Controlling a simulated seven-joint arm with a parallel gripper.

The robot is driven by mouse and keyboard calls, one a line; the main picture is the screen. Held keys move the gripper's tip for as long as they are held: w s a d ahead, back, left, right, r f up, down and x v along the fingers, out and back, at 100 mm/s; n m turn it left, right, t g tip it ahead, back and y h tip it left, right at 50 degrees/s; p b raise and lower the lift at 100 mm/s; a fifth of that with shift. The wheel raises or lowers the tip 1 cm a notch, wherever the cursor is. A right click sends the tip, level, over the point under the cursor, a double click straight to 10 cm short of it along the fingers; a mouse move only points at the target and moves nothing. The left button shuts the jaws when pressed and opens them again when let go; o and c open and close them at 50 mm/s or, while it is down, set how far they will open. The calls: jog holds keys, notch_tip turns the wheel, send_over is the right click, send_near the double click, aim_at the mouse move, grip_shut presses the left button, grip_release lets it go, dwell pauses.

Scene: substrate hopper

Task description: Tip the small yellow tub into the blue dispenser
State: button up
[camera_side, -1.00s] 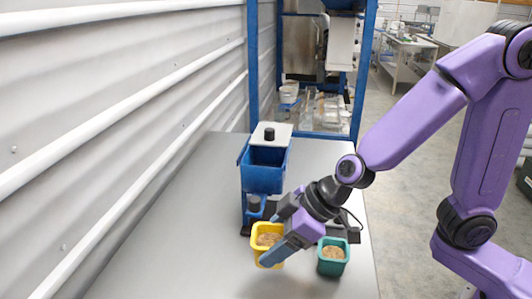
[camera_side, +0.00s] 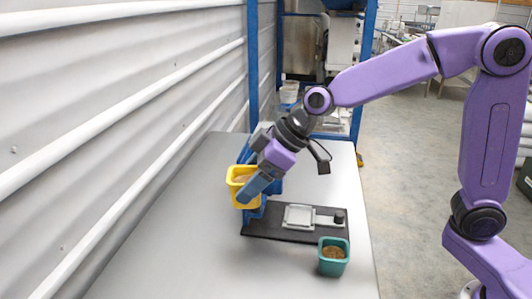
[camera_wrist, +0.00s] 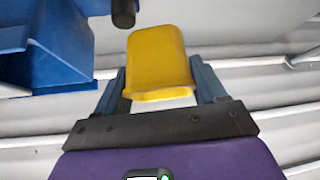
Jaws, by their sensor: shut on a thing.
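The small yellow tub (camera_side: 237,193) is off the table, with brown substrate visible inside it in the side view. My gripper (camera_side: 250,188) is shut on it. In the wrist view the yellow tub (camera_wrist: 159,62) sits between my two fingers (camera_wrist: 160,92), and its opening cannot be seen. In the wrist view the dispenser (camera_wrist: 55,45) is at the upper left, apart from the tub.
A teal tub (camera_side: 333,266) with brown contents stands at the front right of the table. The dispenser's black base (camera_side: 270,229) carries a pale square plate (camera_side: 299,216) and a black knob (camera_side: 339,217). The front left of the grey table (camera_side: 185,250) is clear. A corrugated wall runs along the left.

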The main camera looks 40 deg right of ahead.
jog(key=w+d+r+m+t+y, duration=0.2)
jog(key=w+d+m+t, duration=0.1)
jog(key=m, duration=1.1)
jog(key=w+d+r+m+t+y, duration=0.2)
jog(key=w+d+m, duration=0.3)
jog(key=m, duration=0.9)
jog(key=shift+w+d+m+t+y, duration=0.35)
jog(key=shift+d+t+y, duration=0.25)
jog(key=shift+d, duration=0.35)
